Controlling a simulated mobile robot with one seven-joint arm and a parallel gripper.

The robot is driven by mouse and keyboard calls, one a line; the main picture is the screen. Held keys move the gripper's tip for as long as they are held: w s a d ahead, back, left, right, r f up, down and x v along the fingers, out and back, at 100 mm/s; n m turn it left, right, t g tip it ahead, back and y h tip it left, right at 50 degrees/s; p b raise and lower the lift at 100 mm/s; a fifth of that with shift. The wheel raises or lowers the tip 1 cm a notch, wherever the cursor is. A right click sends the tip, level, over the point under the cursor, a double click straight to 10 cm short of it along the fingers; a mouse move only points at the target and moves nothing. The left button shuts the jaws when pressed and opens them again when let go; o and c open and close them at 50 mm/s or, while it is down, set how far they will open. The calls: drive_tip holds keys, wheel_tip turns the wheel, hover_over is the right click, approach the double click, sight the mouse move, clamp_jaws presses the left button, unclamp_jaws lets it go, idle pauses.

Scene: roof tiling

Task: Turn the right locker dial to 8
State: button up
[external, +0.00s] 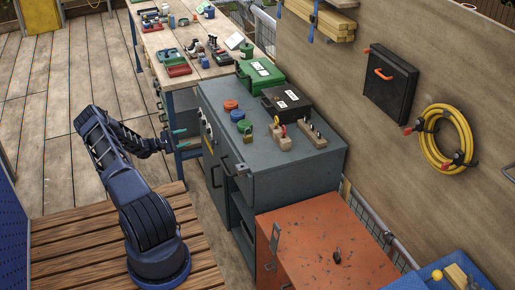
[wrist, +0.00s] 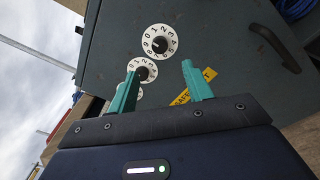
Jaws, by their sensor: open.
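The locker (external: 265,170) is a grey metal cabinet with a row of white dials on its upper front. The right locker dial seems to be the uppermost dial (wrist: 160,42) in the wrist view, white with black digits and a dark knob; in the external view it is small (external: 210,138). I cannot read its setting. A second dial (wrist: 145,70) lies below it, and a third is mostly hidden behind a finger. My gripper (wrist: 160,70) is open and empty, its teal fingers pointing at the locker front. In the external view my gripper (external: 181,141) is apart from the front.
A yellow label (wrist: 208,75) and a black handle (wrist: 278,48) are on the locker front. On the locker top are a green box (external: 260,75), a black box (external: 287,103) and small knobs. A rusty orange cabinet (external: 320,240) stands beside it. A workbench (external: 190,35) is behind.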

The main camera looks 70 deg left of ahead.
sight(208, 131)
drive_tip(key=w, duration=1)
drive_tip(key=shift+w+a, duration=0.25)
drive_tip(key=shift+w, duration=0.1)
drive_tip(key=shift+c, duration=0.2)
drive_tip(key=c, duration=0.9)
